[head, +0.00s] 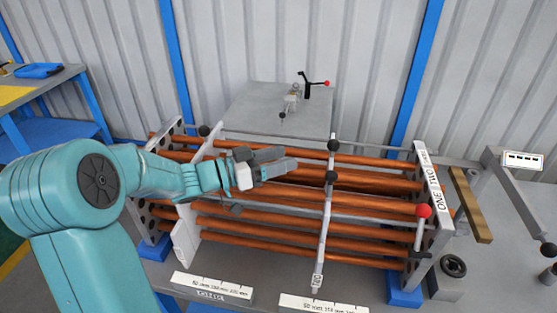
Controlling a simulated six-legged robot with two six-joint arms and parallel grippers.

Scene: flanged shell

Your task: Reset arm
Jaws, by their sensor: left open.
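My left arm (72,190) is teal and comes in from the left, reaching across the tube rack. My left gripper (284,160) is open, with its grey fingers pointing right, and no object shows between them. It appears over the upper copper tubes (380,185), left of the middle upright bar (325,225). Whether it touches a tube cannot be told. The arm and gripper hide part of the rack's left side. My right gripper is not in view.
A grey plate (265,108) with a small fixture is behind. White labelled strips (205,287) lie in front. A blue-legged bench (45,115) stands left.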

